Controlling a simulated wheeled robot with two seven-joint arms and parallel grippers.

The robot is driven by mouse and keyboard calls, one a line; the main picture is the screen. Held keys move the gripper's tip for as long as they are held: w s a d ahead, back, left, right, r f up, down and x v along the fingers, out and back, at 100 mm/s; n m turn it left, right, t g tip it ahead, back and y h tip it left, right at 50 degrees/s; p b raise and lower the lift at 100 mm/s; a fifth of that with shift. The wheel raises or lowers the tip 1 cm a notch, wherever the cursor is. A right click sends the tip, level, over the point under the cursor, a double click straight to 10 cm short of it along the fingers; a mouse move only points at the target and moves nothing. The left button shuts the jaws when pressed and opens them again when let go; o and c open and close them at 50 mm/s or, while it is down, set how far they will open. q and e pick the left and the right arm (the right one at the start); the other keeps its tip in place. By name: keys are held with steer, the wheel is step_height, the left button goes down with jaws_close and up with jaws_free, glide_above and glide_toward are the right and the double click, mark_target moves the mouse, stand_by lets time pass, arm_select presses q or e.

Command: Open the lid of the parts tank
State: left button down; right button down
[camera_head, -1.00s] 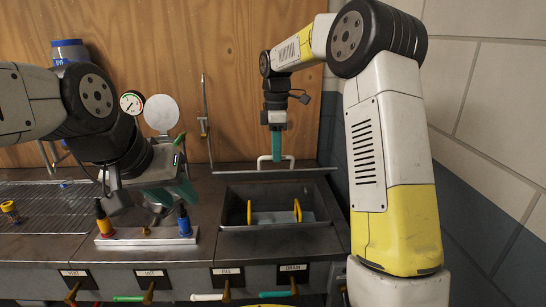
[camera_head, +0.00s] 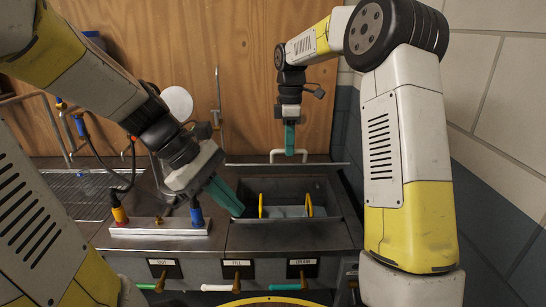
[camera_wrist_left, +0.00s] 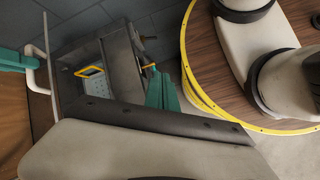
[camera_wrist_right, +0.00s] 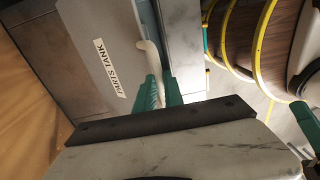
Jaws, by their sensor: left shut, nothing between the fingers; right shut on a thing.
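The parts tank (camera_head: 345,190) is a dark basin in the bench, its inside exposed with yellow-handled basket (camera_head: 309,204) in it. Its raised lid shows nearly edge-on as a thin strip (camera_head: 250,164) behind the opening; in the right wrist view the grey lid (camera_wrist_right: 95,25) bears the label PARTS TANK. My right gripper (camera_head: 290,148) is shut on the white lid handle (camera_head: 276,153), also between its teal fingers in the right wrist view (camera_wrist_right: 158,92). My left gripper (camera_head: 236,208) is shut and empty at the tank's left side; its teal fingers show in the left wrist view (camera_wrist_left: 163,90).
A silver fixture block (camera_head: 160,227) with yellow and blue fittings stands left of the tank, close under my left arm. A wire rack (camera_head: 80,190) lies farther left. Labelled valves (camera_head: 237,282) line the bench front. A block wall (camera_head: 500,120) is at right.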

steer(key=shift+w+d+f, duration=0.2)
steer(key=shift+d, duration=0.05)
arm_select(q)
steer(key=w+f+n+t+h, duration=0.2)
steer(key=w+n+h, duration=0.4)
steer(key=w+n, duration=0.45)
steer(key=w+f+n+t+h, duration=0.2)
steer(key=w+n+h, duration=0.4)
steer(key=n, duration=0.7)
steer(key=w+d+r, duration=0.1)
steer(key=w+d, duration=0.5)
steer(key=d, duration=0.3)
steer(key=shift+w+r+y, duration=0.3)
steer(key=shift+w+r, duration=0.05)
steer(key=shift+w, duration=0.05)
